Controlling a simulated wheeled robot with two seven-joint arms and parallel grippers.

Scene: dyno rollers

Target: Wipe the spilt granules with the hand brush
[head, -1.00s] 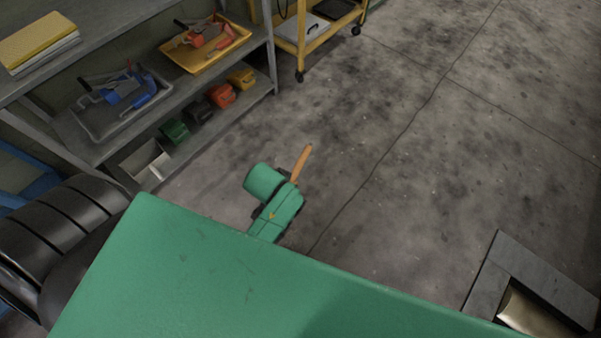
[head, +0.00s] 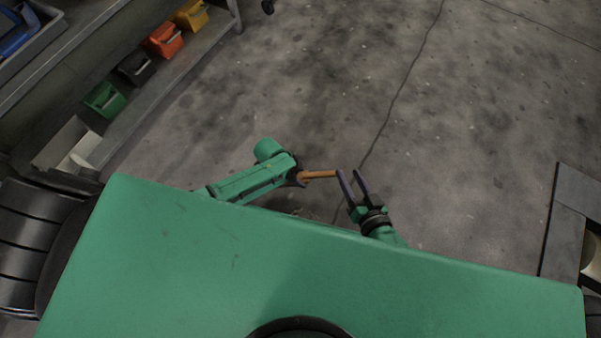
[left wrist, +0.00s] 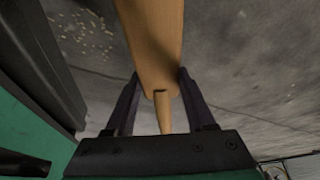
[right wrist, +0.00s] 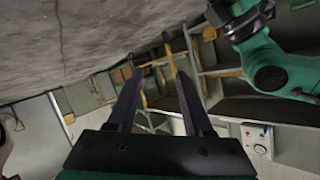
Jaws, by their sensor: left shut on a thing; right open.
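The hand brush (head: 319,174) shows as an orange-brown wooden piece in the head view. My left gripper (head: 299,179) is shut on it; in the left wrist view the brush (left wrist: 153,45) passes between the two dark fingers. Its bristles cannot be made out. My right gripper (head: 350,172) is open and empty, its fingertips close to the brush's right end; I cannot tell whether they touch. Pale granules (left wrist: 95,42) lie scattered on the floor in the left wrist view. A few pale specks also show just beyond my green body in the head view.
A grey shelf (head: 165,72) at the upper left holds green, black, red and yellow bins. A grey metal frame (head: 566,225) stands on the floor at the right. The concrete floor (head: 440,130) ahead is clear.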

